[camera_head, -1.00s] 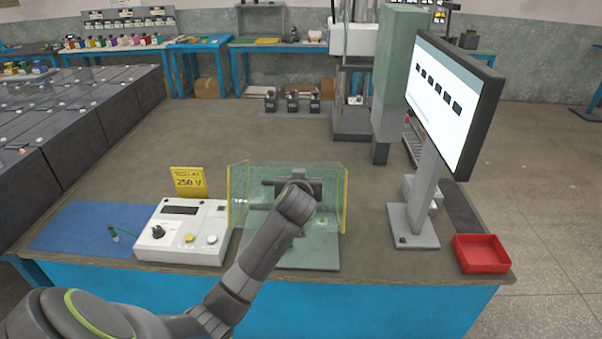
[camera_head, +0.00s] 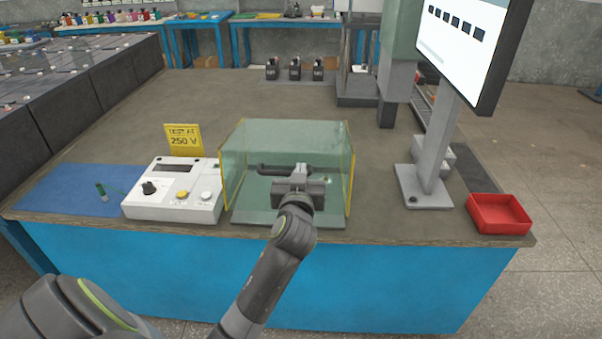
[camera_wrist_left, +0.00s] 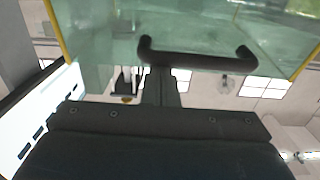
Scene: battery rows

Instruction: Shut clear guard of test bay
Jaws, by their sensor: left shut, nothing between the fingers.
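The test bay's clear guard (camera_head: 250,140) is a greenish see-through box with yellow edges, above a flat base plate (camera_head: 260,217). It carries a dark bar handle (camera_head: 268,171), which also shows across the clear panel in the left wrist view (camera_wrist_left: 200,60). I cannot tell whether the guard is fully shut. My left gripper (camera_head: 300,168) is shut and empty at the handle, reaching in from the front. In the left wrist view its fingers (camera_wrist_left: 160,78) end at the left half of the bar; contact is unclear. My right gripper is out of view.
A white tester box (camera_head: 170,205) stands just left of the guard, with a yellow 250 V sign (camera_head: 183,139) behind it. A monitor on a stand (camera_head: 430,180) and a red tray (camera_head: 498,213) are to the right.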

